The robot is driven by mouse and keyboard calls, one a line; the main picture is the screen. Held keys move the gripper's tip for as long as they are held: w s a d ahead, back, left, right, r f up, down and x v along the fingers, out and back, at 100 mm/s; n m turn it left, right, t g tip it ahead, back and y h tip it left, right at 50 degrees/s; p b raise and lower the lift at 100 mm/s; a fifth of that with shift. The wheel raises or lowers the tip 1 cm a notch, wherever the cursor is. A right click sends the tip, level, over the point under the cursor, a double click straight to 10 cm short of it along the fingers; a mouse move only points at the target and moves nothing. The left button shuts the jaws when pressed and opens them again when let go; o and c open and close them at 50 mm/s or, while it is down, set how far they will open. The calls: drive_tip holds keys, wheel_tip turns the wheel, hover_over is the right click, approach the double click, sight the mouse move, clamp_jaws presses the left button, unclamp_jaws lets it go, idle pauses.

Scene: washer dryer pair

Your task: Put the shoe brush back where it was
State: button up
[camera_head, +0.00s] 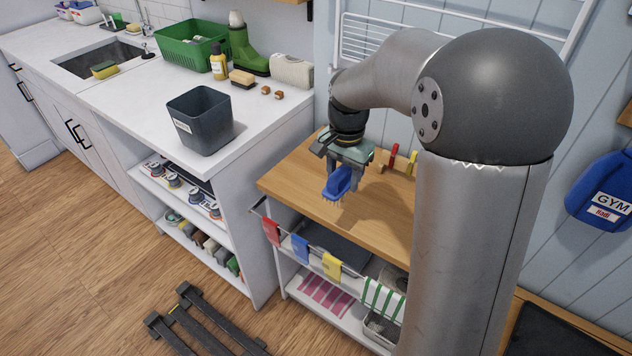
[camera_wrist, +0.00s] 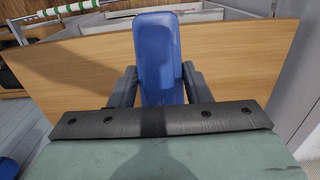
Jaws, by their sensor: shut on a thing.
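A blue brush (camera_head: 338,182) with pale bristles is held by my gripper (camera_head: 345,180) above the wooden top (camera_head: 300,168) of the small cart. The gripper is shut on it, and the brush hangs tilted and seems clear of the wood. In the wrist view the blue back of the brush (camera_wrist: 158,60) stands between the two dark fingers (camera_wrist: 158,90); its bristles are hidden there. A brush-like block with a tan top (camera_head: 242,78) lies on the white counter near a yellow bottle. I cannot tell which place is the brush's former one.
The white counter (camera_head: 120,95) carries a dark grey bin (camera_head: 200,120), a green crate (camera_head: 190,45), a green boot (camera_head: 246,50) and small brown blocks (camera_head: 272,93). Coloured cloths (camera_head: 301,249) hang on the cart's front rail. Red and yellow items (camera_head: 394,155) stand at the cart's back.

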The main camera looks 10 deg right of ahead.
drive_tip(key=w+f, duration=0.2)
drive_tip(key=w, duration=0.1)
drive_tip(key=w+a+f+p, duration=0.1)
drive_tip(key=w+f, duration=0.2)
drive_tip(key=w, duration=0.1)
drive_tip(key=w+f+p, duration=0.1)
drive_tip(key=w+f, duration=0.2)
drive_tip(key=w, duration=0.1)
drive_tip(key=shift+a+f, duration=0.1)
drive_tip(key=shift+a, duration=0.15)
drive_tip(key=shift+w+f, duration=0.15)
drive_tip(key=shift+f, duration=1.65)
drive_tip(key=shift+f, duration=0.2)
drive_tip(key=o, duration=0.9)
drive_tip(key=shift+r, duration=0.15)
